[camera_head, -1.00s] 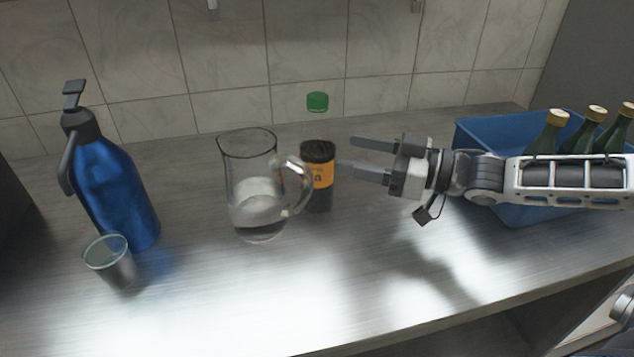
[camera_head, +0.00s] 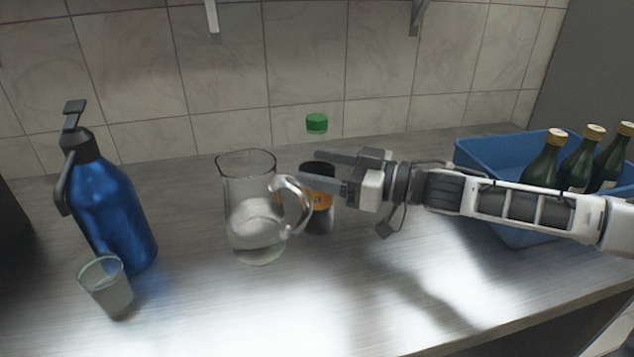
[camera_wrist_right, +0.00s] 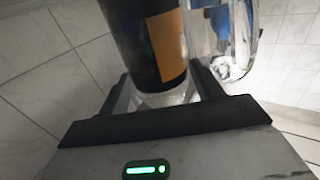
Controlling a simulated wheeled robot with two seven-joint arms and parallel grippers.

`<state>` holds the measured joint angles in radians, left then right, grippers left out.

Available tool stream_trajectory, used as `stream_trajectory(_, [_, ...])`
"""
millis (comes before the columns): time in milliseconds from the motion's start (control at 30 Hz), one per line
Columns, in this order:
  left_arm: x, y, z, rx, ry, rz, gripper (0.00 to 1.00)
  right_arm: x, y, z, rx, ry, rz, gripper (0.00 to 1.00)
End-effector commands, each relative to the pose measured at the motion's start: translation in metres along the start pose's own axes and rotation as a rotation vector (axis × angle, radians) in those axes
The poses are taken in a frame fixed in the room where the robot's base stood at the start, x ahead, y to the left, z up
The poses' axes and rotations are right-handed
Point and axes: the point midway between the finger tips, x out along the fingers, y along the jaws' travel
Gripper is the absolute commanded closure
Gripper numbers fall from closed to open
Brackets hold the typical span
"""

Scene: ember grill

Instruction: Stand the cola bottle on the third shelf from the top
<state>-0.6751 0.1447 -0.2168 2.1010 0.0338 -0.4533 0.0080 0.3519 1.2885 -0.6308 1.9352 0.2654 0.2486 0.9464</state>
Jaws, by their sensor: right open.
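The cola bottle (camera_head: 319,220) stands upright on the counter, dark with an orange label and a green cap; its clear upper part hardly shows. The glass pitcher's handle covers part of its left side in the head view. My right gripper (camera_head: 308,167) is open, with its fingers level at the bottle's upper body, one on the far side and one on the near side. In the right wrist view the bottle (camera_wrist_right: 137,40) stands between the open fingers (camera_wrist_right: 162,88). My left gripper is not in view. No shelf boards are visible.
A glass pitcher (camera_head: 250,205) stands close left of the bottle. A blue pump bottle (camera_head: 112,215) and a small glass (camera_head: 106,287) are at the left. A blue crate (camera_head: 480,160) holds green bottles (camera_head: 578,160) at the right. The front middle counter is clear.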

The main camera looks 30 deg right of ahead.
Motion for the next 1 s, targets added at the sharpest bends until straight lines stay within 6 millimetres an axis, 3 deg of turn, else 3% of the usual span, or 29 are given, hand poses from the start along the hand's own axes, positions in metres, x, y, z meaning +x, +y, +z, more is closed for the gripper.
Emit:
stream_trajectory(200, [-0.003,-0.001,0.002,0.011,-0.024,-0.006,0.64,0.025,0.0,-0.003,0.001,0.002,0.001,0.35])
stream_trajectory(500, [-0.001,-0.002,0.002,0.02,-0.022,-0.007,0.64,0.028,-0.001,0.0,-0.001,-0.001,0.0,0.35])
stream_trajectory(533, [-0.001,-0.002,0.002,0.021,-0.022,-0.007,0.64,0.028,-0.001,0.0,-0.001,-0.001,0.0,0.37])
stream_trajectory(700, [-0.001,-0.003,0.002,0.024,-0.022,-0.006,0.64,0.028,-0.001,0.0,-0.001,-0.001,0.0,0.8])
stream_trajectory(767, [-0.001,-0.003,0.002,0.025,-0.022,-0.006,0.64,0.028,-0.001,-0.002,-0.002,0.002,-0.001,0.85])
stream_trajectory(1000, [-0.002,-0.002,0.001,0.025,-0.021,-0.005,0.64,0.028,-0.001,-0.004,-0.003,0.003,-0.001,0.85])
